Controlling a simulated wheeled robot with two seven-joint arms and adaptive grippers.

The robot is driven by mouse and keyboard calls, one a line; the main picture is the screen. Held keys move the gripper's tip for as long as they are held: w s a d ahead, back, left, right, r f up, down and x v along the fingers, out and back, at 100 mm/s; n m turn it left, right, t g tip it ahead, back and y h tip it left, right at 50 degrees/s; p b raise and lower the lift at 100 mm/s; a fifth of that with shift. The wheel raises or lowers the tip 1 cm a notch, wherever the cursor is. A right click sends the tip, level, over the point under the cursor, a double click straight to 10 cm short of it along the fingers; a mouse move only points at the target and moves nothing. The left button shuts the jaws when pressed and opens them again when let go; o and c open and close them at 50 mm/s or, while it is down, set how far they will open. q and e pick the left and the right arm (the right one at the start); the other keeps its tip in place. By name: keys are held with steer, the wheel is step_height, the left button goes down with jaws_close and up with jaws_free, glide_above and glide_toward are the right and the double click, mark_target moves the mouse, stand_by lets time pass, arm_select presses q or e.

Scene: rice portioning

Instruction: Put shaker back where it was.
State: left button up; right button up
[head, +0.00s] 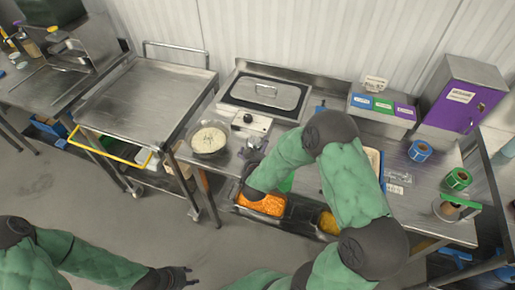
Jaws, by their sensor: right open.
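My right arm reaches over the middle of the counter and bends back to the left. Its gripper (252,149) is open just right of a round pan of rice (208,139), above the counter's front edge. A small greyish shape lies at its fingers; I cannot tell whether it is the shaker or part of the gripper. No shaker can be made out with certainty; my right arm hides part of the counter. My left gripper (178,277) is low at the bottom left, apart from the counter, with its fingers spread and empty.
Trays of orange food (262,204) and yellow food (328,223) sit at the counter's front. Behind are a lidded steel container (266,94) and a purple cabinet (462,97). A bare steel cart (152,93) stands left.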

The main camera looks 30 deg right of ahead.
steer(key=p+v, duration=0.2)
steer(key=v, duration=0.9)
steer(key=s+a+f+n+g+y, duration=0.1)
steer(key=a+f+g+y, duration=0.1)
steer(key=a+f+y, duration=0.3)
steer(key=s+a+f+n+g+y, duration=0.15)
steer(key=a+f, duration=0.25)
steer(key=f, duration=0.4)
steer(key=s+a+f+n+g+y, duration=0.1)
steer(key=s+a+f+g+y, duration=0.3)
steer(key=s+a+f+g, duration=0.3)
steer(key=s+f, duration=0.2)
steer(key=s, duration=0.3)
steer(key=shift+s+a+f+y, duration=0.3)
steer(key=shift+a+f+y, duration=0.05)
steer(key=shift+a+f, duration=0.05)
steer(key=shift+n, duration=0.25)
